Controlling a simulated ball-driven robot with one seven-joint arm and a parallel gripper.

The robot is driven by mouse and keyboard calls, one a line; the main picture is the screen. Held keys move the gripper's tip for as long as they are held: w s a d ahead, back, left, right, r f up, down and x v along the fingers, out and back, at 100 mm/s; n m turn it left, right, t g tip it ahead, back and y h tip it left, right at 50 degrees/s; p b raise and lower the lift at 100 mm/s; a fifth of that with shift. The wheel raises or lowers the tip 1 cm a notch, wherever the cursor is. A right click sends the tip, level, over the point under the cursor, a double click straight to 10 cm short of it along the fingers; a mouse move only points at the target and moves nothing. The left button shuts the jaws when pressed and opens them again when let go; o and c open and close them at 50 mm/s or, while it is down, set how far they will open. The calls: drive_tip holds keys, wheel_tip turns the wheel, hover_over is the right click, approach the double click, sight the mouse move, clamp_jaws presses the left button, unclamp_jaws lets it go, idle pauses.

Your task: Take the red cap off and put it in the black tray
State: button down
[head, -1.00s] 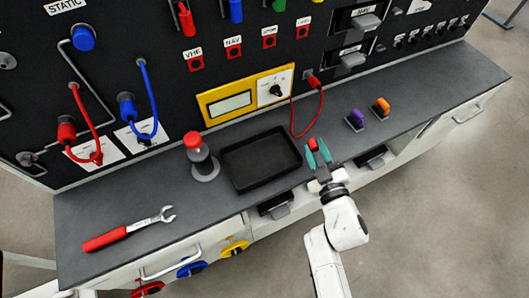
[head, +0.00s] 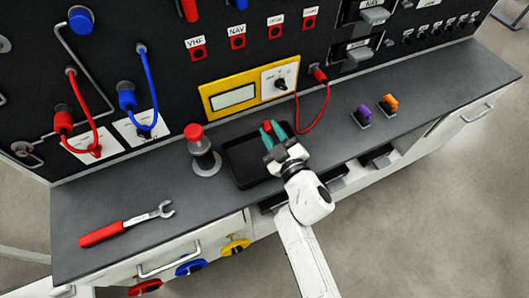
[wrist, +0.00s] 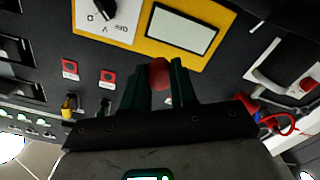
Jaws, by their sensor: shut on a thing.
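My gripper (head: 272,131) is shut on a small red cap (head: 268,125), held between its green fingers. The wrist view shows the red cap (wrist: 159,73) at the fingertips. The black tray (head: 240,160) lies on the grey bench. In the head view my gripper covers the right part of the tray, with the fingertips near its far right corner. The cap appears raised; its exact height over the tray is unclear. The visible part of the tray is empty.
A cylinder with a red top (head: 203,152) stands just left of the tray. A red-handled wrench (head: 125,223) lies at the bench's left. Purple (head: 363,115) and orange (head: 388,104) pieces are at right. A red cable (head: 325,105) hangs from the panel behind.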

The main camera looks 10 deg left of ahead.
drive_tip(key=shift+f+b, duration=1.25)
drive_tip(key=shift+f, duration=0.35)
drive_tip(key=shift+r, duration=0.1)
drive_tip(key=c, duration=0.8)
unclamp_jaws()
drive_tip(key=p+v, duration=0.1)
drive_tip(key=v, duration=0.9)
drive_tip(key=shift+s+d, duration=0.3)
drive_tip(key=shift+d, duration=0.1)
